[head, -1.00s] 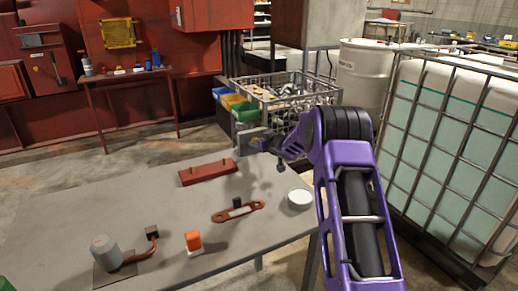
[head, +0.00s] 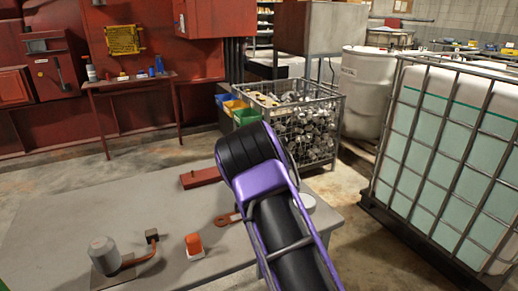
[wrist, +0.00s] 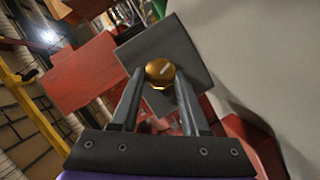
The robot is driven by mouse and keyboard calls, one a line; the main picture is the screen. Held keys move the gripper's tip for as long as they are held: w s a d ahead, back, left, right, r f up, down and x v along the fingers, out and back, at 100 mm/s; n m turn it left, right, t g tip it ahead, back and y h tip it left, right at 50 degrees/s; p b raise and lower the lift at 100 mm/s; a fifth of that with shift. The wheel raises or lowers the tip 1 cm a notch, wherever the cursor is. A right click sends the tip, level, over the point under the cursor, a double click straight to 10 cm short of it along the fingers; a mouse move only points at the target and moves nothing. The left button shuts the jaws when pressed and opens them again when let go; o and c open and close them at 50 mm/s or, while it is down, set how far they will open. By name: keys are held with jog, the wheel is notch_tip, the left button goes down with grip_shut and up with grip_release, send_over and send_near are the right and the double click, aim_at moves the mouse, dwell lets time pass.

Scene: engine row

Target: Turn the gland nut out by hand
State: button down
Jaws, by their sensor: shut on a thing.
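A round brass-coloured nut (wrist: 160,70) with a pale mark on its face shows in the wrist view, in front of a dark grey plate (wrist: 192,48). My gripper (wrist: 160,76) has its two fingers closed on the nut, one on each side. Whatever the nut is threaded on is hidden behind it. In the head view my purple arm hides my gripper.
The grey bench (head: 60,215) also bears a red bar (head: 200,178), an orange-and-white block (head: 194,246) and a partly hidden red-brown tool (head: 226,220). Behind stand a wire crate of metal parts (head: 300,120) and a white drum (head: 362,90). A caged tank (head: 450,140) stands at right.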

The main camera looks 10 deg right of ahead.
jog(key=n, duration=0.1)
jog(key=n+t, duration=0.1)
jog(key=n+h, duration=0.1)
jog(key=shift+a+n+t, duration=0.25)
jog(key=shift+n+t, duration=0.05)
jog(key=shift+n, duration=0.1)
jog(key=shift+w+f+n+t, duration=0.15)
jog(key=shift+n+t, duration=0.65)
jog(key=shift+n, duration=0.9)
jog(key=shift+c, duration=2)
grip_release()
jog(key=shift+f, duration=0.1)
jog(key=shift+d+f, duration=0.1)
jog(key=shift+s+a+f+p, duration=0.1)
jog(key=shift+s+a+p, duration=0.05)
jog(key=shift+s, duration=1.8)
jog(key=shift+s+a+f+p, duration=0.1)
jog(key=shift+s+a+p, duration=0.05)
jog(key=shift+s, duration=1.75)
